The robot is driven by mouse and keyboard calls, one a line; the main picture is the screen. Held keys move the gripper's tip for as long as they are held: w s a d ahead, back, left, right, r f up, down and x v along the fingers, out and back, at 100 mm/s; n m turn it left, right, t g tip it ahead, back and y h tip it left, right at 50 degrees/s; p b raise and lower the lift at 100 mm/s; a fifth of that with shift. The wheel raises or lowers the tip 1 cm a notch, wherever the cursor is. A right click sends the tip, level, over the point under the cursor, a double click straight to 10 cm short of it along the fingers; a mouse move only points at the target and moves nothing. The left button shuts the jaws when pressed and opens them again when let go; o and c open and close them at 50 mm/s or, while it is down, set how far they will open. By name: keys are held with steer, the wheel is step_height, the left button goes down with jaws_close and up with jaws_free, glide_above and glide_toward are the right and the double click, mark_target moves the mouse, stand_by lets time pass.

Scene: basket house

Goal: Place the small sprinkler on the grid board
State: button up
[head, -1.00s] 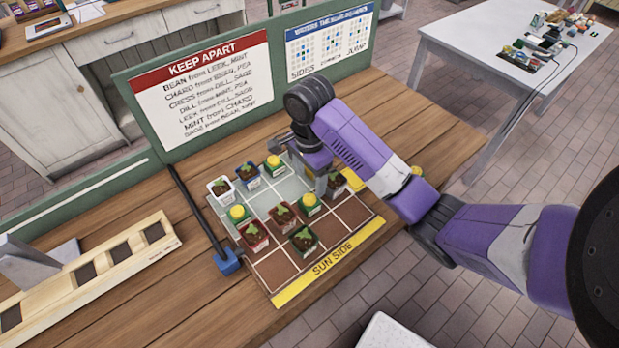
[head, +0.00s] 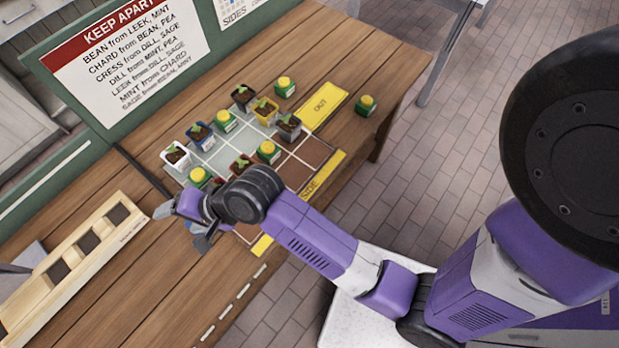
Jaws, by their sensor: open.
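Several green blocks with round yellow tops look like the sprinklers; I cannot tell which is the small one. Three stand on the grid board (head: 296,172): a back one (head: 226,121), a middle one (head: 268,151) and a left one (head: 199,177). Another sprinkler (head: 284,86) stands on the wood behind the board, and one more (head: 366,105) stands far right, beyond the yellow OUT pad (head: 320,106). My gripper (head: 182,227) is open and empty, over the table at the board's left front. My arm hides the board's front left squares.
Several seedling pots stand on the board, among them a white pot (head: 175,155), a blue pot (head: 200,134) and a yellow pot (head: 265,109). A wooden rack (head: 78,262) with dark square recesses lies left. A KEEP APART sign (head: 125,50) stands behind. The front table strip is clear.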

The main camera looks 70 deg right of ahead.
steer(key=s+d+r+n+t+h, duration=0.1)
steer(key=s+n+t+h, duration=0.15)
steer(key=s, duration=0.75)
steer(key=s+r+n+t+h, duration=0.1)
steer(key=s+n, duration=0.2)
steer(key=s, duration=0.6)
steer(key=s+d+r+n+t, duration=0.2)
steer(key=s+d+r+n, duration=0.4)
steer(key=s+r+n, duration=0.3)
steer(key=shift+s+d+r, duration=0.4)
steer(key=shift+s+r, duration=0.45)
steer(key=shift+s, duration=0.3)
